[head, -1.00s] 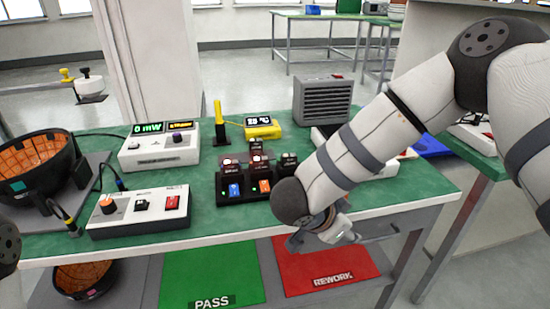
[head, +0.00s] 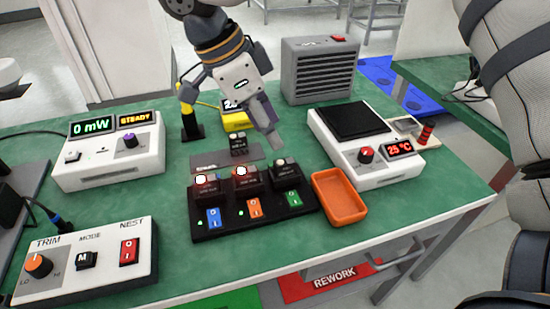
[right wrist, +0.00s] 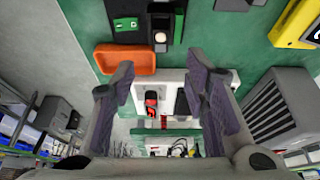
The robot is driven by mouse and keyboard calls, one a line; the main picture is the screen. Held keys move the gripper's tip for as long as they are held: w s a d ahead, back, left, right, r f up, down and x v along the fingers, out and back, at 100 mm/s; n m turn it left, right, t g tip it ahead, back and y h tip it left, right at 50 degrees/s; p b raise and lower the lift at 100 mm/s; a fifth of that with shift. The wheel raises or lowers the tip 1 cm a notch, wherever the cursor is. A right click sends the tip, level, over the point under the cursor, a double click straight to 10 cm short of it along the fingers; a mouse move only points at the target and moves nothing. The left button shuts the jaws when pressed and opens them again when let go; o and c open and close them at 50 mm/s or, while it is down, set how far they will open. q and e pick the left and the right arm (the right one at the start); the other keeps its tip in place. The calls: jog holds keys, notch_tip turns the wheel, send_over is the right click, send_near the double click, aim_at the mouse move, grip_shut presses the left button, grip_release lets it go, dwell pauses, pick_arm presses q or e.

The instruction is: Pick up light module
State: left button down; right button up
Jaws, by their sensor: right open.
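Small dark light modules with round white tops sit in a black rack (head: 225,232): a left one (head: 201,186), a middle one (head: 243,178) and a right one (head: 285,173). Another light module (head: 238,145) stands behind the rack by a grey plate (head: 205,161). My right gripper (head: 228,116) is open and empty, above and behind the rack, its fingers around the line of sight to the rear module but apart from it. In the right wrist view the open fingers (right wrist: 160,85) hold nothing. My left gripper is out of view.
An orange tray (head: 340,196) lies right of the rack, beside a white 25 °C unit (head: 375,158). A grey vented box (head: 318,72) and yellow meter (head: 234,119) stand behind. A power meter (head: 108,155) and trim box (head: 85,262) are left. Green bench shows between.

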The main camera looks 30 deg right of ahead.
aim_at(284, 162)
jog(key=x, duration=0.9)
jog(key=shift+w+a+f, duration=0.1)
jog(key=shift+a+f, duration=0.1)
jog(key=shift+f, duration=0.05)
grip_shut()
